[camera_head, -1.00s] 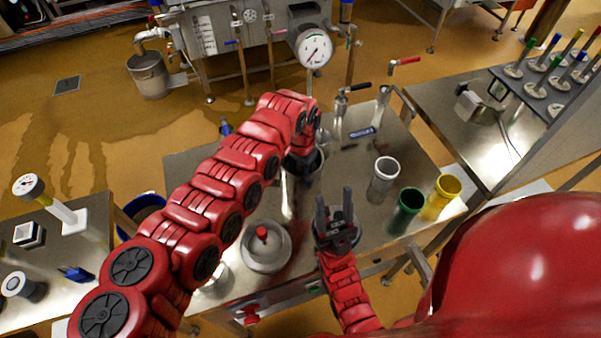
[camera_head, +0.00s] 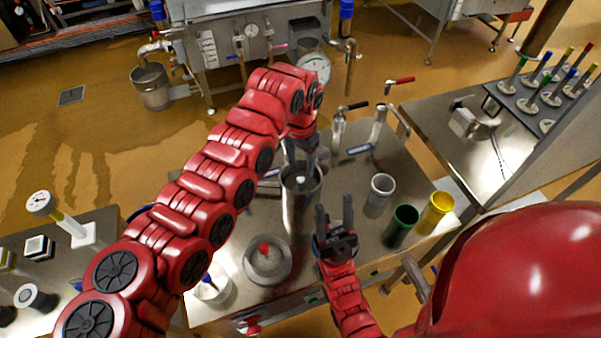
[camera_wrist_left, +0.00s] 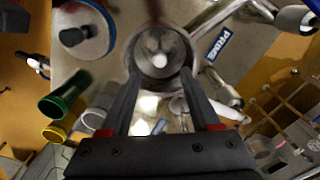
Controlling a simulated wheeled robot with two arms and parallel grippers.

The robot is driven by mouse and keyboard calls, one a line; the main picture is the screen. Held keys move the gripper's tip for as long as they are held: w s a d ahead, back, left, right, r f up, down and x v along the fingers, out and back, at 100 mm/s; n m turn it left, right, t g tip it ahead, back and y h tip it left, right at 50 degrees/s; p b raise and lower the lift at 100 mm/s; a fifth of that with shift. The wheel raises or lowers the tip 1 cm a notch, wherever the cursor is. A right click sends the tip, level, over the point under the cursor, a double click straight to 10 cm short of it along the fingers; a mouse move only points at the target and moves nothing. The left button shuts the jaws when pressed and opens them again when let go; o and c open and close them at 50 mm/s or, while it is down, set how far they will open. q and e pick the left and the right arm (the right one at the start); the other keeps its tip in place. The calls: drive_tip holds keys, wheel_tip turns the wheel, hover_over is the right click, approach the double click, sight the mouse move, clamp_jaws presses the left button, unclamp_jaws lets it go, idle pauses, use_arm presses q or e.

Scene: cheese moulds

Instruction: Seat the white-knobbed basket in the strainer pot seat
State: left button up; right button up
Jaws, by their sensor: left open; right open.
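The white-knobbed basket shows only as a white knob (camera_head: 300,181) down inside a tall steel cylinder (camera_head: 299,212). In the left wrist view the knob (camera_wrist_left: 160,61) lies inside the round rim (camera_wrist_left: 141,48), roughly centred. I cannot tell how deep the basket sits or whether it is fully seated. My left gripper (camera_head: 300,157) is open above the cylinder. Its fingers (camera_wrist_left: 161,84) are spread on either side of the knob in the wrist view and hold nothing. My right gripper (camera_head: 334,206) is open and empty, right of the cylinder, pointing up.
A round pot (camera_head: 266,277) with a red knob stands at the front left of the steel table. White (camera_head: 379,195), green (camera_head: 401,227) and yellow (camera_head: 437,213) cups stand right. Pipes with valve handles (camera_head: 338,130) and a blue label (camera_head: 360,149) are behind.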

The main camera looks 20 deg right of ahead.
use_arm(q)
wheel_tip(320, 180, up, 4)
drive_tip(key=shift+r, duration=0.15)
idle(1.0)
